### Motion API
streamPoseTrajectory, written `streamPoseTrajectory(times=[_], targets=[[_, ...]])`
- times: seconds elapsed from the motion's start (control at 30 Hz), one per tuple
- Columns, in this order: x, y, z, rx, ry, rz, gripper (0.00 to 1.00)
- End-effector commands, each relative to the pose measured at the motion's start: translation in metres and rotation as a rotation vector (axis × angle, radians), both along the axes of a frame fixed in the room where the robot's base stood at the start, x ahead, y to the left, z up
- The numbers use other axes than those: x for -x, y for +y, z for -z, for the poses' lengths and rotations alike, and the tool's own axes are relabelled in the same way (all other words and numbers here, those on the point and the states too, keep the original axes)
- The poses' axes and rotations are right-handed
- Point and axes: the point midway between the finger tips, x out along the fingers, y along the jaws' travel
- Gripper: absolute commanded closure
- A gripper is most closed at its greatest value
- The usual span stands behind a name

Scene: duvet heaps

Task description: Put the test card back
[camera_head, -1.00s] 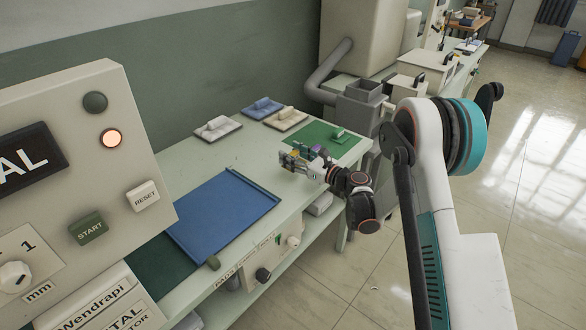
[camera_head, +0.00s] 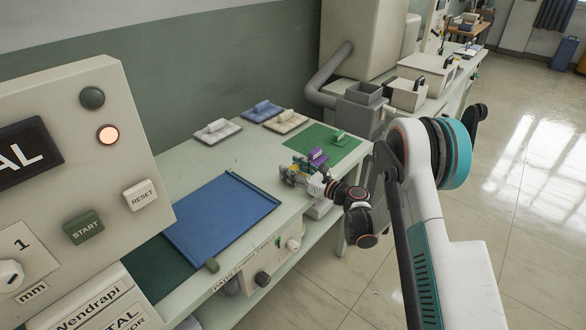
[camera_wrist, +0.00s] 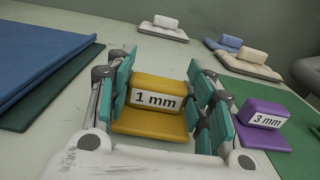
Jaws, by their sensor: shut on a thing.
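A yellow-orange test card labelled "1 mm" (camera_wrist: 155,98) sits between the two teal-padded fingers of my gripper (camera_wrist: 162,88), which is shut on its raised block. In the head view my gripper (camera_head: 290,174) is over the bench, just left of the green mat's near corner. The fingers mostly hide the card there. A purple card labelled "3 mm" (camera_wrist: 263,118) is to the right of my gripper in the wrist view. It also shows on the green mat in the head view (camera_head: 318,156), with a green card (camera_head: 340,137) farther back.
A blue mat (camera_head: 222,215) lies left of my gripper. White (camera_head: 216,130), blue (camera_head: 262,110) and cream (camera_head: 286,121) blocks on plates stand at the back. A grey bin (camera_head: 360,112) is beyond the mat. A control panel (camera_head: 70,165) fills the left.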

Motion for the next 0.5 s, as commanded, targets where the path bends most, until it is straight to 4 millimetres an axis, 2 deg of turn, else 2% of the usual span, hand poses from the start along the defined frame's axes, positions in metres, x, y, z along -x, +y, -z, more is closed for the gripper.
streamPoseTrajectory(times=[0.17, 0.2, 0.27, 0.5], targets=[[0.0011, 0.0001, 0.0048, 0.003, 0.001, -0.001, 0.79], [0.0012, 0.0001, 0.0052, 0.003, 0.001, -0.001, 0.43], [0.0014, 0.0001, 0.0057, 0.003, 0.001, -0.001, 0.31], [0.0021, 0.0001, 0.0073, 0.005, 0.001, -0.002, 0.31]])
